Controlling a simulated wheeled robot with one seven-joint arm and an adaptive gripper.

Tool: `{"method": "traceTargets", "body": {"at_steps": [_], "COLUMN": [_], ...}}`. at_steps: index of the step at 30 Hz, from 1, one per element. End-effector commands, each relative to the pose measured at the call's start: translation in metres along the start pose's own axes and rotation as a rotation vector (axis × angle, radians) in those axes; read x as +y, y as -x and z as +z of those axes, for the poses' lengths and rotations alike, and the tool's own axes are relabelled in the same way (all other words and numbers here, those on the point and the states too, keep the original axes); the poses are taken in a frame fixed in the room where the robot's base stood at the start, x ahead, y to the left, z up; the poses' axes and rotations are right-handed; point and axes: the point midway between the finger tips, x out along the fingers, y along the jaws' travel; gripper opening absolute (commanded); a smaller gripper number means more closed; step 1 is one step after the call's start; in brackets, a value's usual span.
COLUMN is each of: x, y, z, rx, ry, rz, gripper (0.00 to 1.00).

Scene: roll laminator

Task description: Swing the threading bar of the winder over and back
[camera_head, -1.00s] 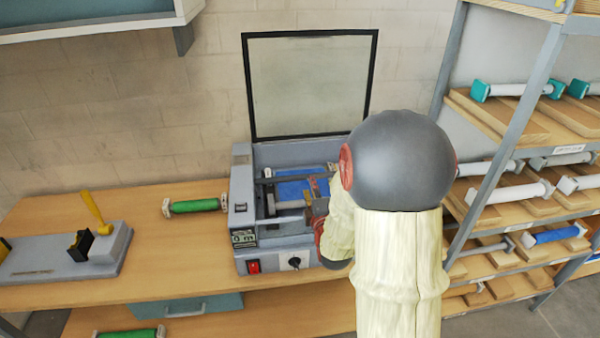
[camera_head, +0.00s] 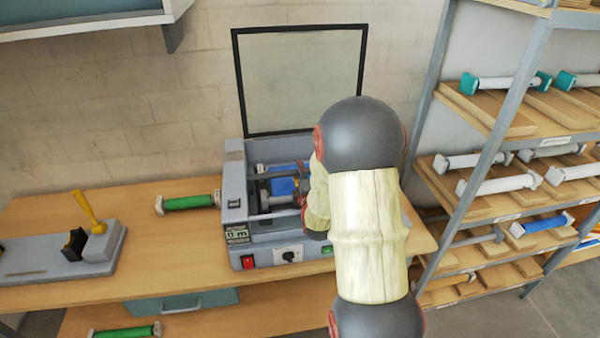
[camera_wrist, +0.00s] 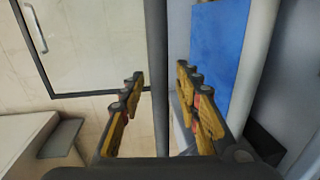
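The grey laminator (camera_head: 233,200) stands on the wooden bench with its windowed lid (camera_head: 300,80) raised. Inside are cross bars, rollers and a blue sheet (camera_head: 284,186), also seen in the wrist view (camera_wrist: 218,50). In the wrist view a dark grey bar (camera_wrist: 156,60), seemingly the threading bar, runs between the yellow fingers of my gripper (camera_wrist: 160,95). The fingers are apart, with a gap on each side of the bar. I cannot tell how deep the bar sits between them. In the head view my arm hides the gripper and the machine's right part.
A green roll (camera_head: 190,202) lies left of the laminator, near a grey fixture (camera_head: 100,247) with a yellow lever. A rack (camera_head: 470,170) of several rolls stands at right. Another green roll (camera_head: 128,331) lies on the lower shelf. The bench front between fixture and laminator is clear.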

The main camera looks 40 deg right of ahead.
Motion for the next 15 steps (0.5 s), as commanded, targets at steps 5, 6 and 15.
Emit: {"method": "traceTargets", "body": {"at_steps": [5,6,15], "x": [0.0001,0.0001,0.0001], "y": [0.0002,0.0002,0.0003], "z": [-0.0001,-0.0001,-0.0001], "rx": [0.0,0.0,0.0], "ry": [0.0,0.0,0.0], "rz": [0.0,0.0,0.0], "gripper": [0.31,0.28,0.11]}}
